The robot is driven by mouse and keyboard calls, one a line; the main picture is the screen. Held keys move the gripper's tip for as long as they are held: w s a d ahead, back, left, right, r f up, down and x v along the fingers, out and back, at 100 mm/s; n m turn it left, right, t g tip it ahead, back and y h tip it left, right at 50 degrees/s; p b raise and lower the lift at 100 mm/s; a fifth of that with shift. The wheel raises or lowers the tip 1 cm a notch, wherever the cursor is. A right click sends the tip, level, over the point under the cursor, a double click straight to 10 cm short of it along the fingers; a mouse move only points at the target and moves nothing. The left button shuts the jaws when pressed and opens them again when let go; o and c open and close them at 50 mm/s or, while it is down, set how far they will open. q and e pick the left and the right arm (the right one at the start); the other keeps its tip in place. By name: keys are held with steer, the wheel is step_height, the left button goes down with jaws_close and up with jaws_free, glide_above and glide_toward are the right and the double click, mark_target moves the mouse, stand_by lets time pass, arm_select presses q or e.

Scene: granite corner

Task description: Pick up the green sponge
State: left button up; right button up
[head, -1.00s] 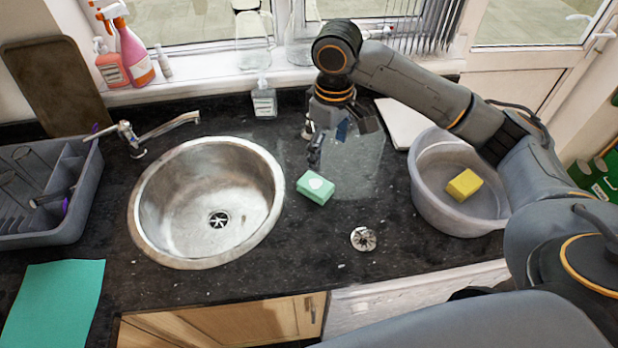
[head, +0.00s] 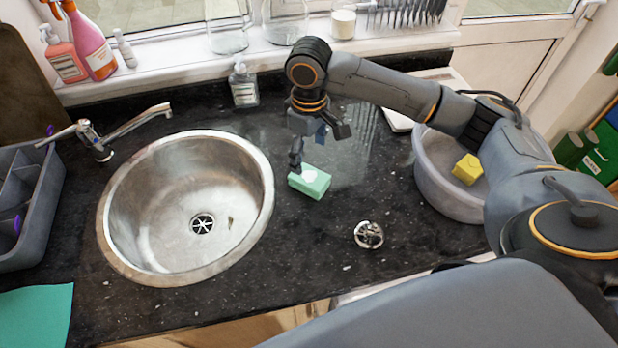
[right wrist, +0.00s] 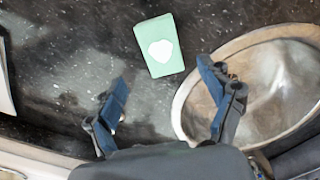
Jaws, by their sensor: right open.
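The green sponge (head: 313,184) lies flat on the dark granite counter, just right of the round sink. It has a pale patch on top. In the right wrist view the sponge (right wrist: 159,47) is beyond the fingertips, roughly centred between them, with nothing touching it. My right gripper (head: 318,148) is open and empty, just behind the sponge in the head view. Its two fingers (right wrist: 164,78) stand well apart in the right wrist view. My left gripper is not in view.
The round metal sink (head: 125,190) is left of the sponge, with a tap (head: 110,138) behind it. A grey tub (head: 447,190) holding a yellow sponge (head: 467,169) stands right. A strainer (head: 368,235) lies in front. A clear bottle (head: 243,85) stands at the back.

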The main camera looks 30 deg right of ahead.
mark_target(307, 175)
step_height(307, 175, down, 3)
steer(key=shift+w+f, duration=0.1)
steer(key=shift+f, duration=0.1)
steer(key=shift+a+f+p, duration=0.1)
steer(key=shift+f+p, duration=0.45)
steer(key=shift+f, duration=0.05)
step_height(307, 175, down, 4)
steer(key=shift+a+r+p, duration=0.1)
steer(key=shift+r+p, duration=0.15)
steer(key=shift+p, duration=0.25)
steer(key=shift+f, duration=0.35)
steer(key=c, duration=1.1)
steer(key=shift+r, duration=0.15)
steer(key=shift+r+b, duration=0.5)
steer(key=shift+r, duration=0.1)
steer(key=s+a+r+b, duration=0.1)
steer(key=s+r, duration=0.3)
steer(key=s+a+r, duration=0.2)
steer(key=s+r, duration=0.1)
steer(key=s, duration=0.2)
steer(key=s+a+r+b, duration=0.1)
steer(key=s+r, duration=0.3)
steer(key=shift+s+a+r+b, duration=0.15)
steer(key=shift+a+r+b, duration=0.2)
steer(key=shift+a, duration=0.05)
